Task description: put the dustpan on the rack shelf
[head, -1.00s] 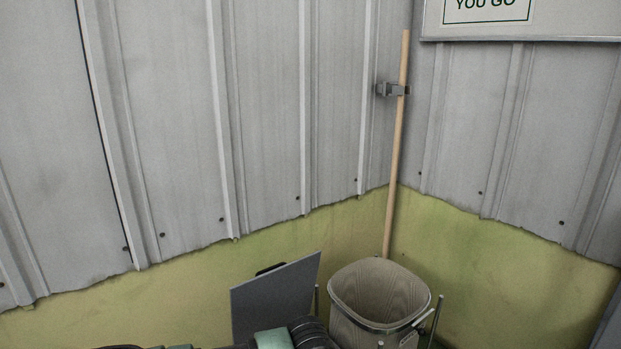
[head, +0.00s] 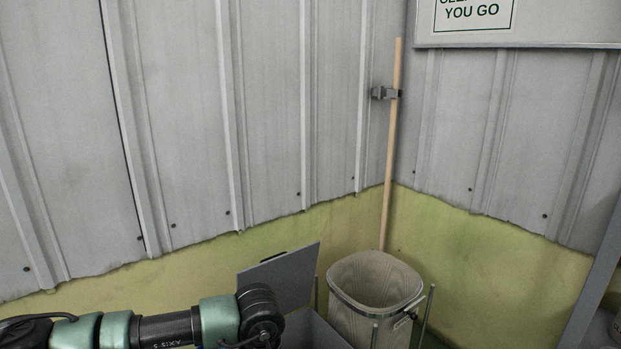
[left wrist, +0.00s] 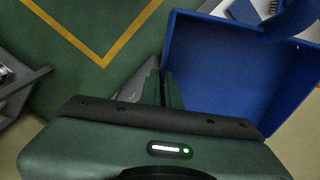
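No dustpan can be made out for certain. In the left wrist view a large blue open tray-like thing (left wrist: 215,75) with raised walls lies right of my left gripper (left wrist: 158,80); I cannot tell whether it is the dustpan. The fingers point down towards the green floor beside its left wall, and whether they touch it or hold anything is unclear. In the head view my left arm comes in from the lower left and its gripper is out of frame. A grey upright (head: 597,275) at the right edge may belong to the rack; no shelf shows clearly. My right gripper is not in view.
In the head view a grey box with a raised lid (head: 290,268) stands beside my arm. A ribbed bin (head: 375,280) in a metal frame stands in the corner. A wooden pole (head: 391,150) leans in a wall clip. The wrist view shows a yellow floor line (left wrist: 103,62).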

